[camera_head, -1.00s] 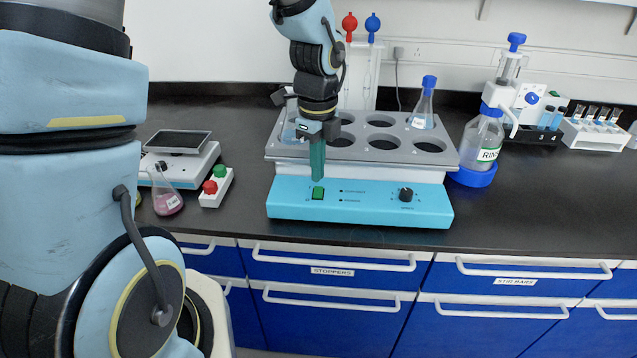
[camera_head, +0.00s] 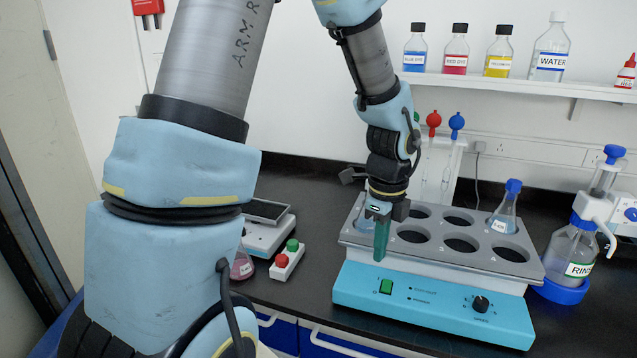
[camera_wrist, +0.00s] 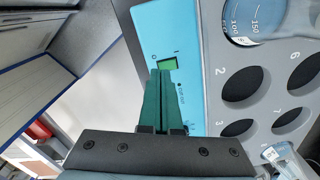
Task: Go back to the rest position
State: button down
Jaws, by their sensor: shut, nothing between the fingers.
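My gripper (camera_head: 381,240) is shut and empty, its green fingers together and pointing down. In the head view it stands in front of the left end of the grey tray with round holes, above the blue shaker (camera_head: 432,306). In the wrist view the closed fingers (camera_wrist: 165,75) point towards the green switch (camera_wrist: 167,63) on the shaker's front panel. That switch also shows in the head view (camera_head: 386,286), just below the fingertips. I cannot tell whether the fingertips touch it.
A flask with a blue stopper (camera_head: 504,208) stands in the tray's far right. A rinse bottle (camera_head: 573,252) is on the right. A button box (camera_head: 287,260), a scale (camera_head: 265,230) and a partly hidden pink flask (camera_head: 242,264) are on the left. Dye bottles line the shelf (camera_head: 510,84).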

jog(key=a+r+n, duration=0.2)
jog(key=a+n, duration=0.9)
jog(key=n, duration=0.1)
jog(key=a+r+n+t, duration=0.1)
jog(key=a+r+n, duration=0.1)
jog(key=a+n, duration=1)
jog(key=shift+w+n+t, duration=0.2)
jog(key=shift+n+t, duration=0.1)
jog(key=shift+n, duration=0.5)
jog(key=shift+a, duration=0.1)
